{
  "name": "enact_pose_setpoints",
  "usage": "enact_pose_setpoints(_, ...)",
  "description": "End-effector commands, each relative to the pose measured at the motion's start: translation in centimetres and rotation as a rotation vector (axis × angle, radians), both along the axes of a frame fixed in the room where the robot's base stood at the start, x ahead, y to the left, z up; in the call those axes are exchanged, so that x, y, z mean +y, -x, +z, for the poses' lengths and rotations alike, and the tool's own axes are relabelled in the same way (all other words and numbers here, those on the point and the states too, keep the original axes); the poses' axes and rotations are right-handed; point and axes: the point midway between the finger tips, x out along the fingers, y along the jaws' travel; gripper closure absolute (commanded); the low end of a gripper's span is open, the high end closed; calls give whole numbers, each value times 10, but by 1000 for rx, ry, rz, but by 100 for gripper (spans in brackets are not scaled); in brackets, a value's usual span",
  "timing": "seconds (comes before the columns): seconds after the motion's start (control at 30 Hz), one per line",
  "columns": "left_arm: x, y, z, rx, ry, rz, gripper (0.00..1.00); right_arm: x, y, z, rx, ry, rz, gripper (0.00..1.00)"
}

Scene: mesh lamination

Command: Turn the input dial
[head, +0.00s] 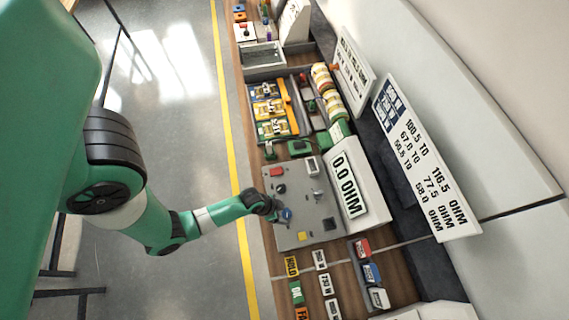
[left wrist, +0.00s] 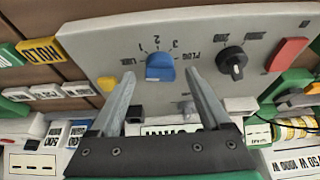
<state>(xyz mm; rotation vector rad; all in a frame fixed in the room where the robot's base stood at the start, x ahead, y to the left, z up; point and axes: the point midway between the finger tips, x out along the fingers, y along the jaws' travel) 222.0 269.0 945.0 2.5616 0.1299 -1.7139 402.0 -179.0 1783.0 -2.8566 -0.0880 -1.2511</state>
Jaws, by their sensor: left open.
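A blue dial (left wrist: 160,68) sits on a grey panel (head: 302,192), with the marks 1, 2, 3 and PLUG around it in the left wrist view. In the head view the blue dial (head: 286,214) shows beside my left gripper (head: 277,210). My left gripper (left wrist: 159,75) is open, with one finger on each side of the blue dial in the left wrist view; contact cannot be told. A black dial (left wrist: 232,62) is on the same panel, right of the blue one. The display (head: 347,184) reads 0.0 OHM. My right gripper is not in view.
A red button (left wrist: 287,53) and a yellow button (left wrist: 106,84) are on the panel. Labelled blocks, such as the yellow HOLD block (head: 291,266), lie beside it. Trays with spools (head: 327,90) stand farther along the bench. A white sign (head: 425,155) leans at the back.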

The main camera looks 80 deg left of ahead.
Motion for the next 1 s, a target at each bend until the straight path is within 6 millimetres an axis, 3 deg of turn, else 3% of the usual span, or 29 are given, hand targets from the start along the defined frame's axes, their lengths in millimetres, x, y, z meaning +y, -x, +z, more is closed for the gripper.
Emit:
enact_pose_setpoints(0.03, 0, -4, -10, 0, 1, -1, 19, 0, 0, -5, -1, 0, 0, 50)
enact_pose_setpoints(0.2, 1, -10, -24, 0, 0, -1, 19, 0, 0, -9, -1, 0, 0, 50)
enact_pose_setpoints(0.47, 1, -11, -25, -1, 0, -1, 19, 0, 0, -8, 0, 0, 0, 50)
enact_pose_setpoints(0.93, 1, -11, -24, -1, 0, -1, 100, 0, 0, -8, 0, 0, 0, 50)
enact_pose_setpoints(1.0, 1, -11, -24, -1, 0, -1, 100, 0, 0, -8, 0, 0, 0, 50)
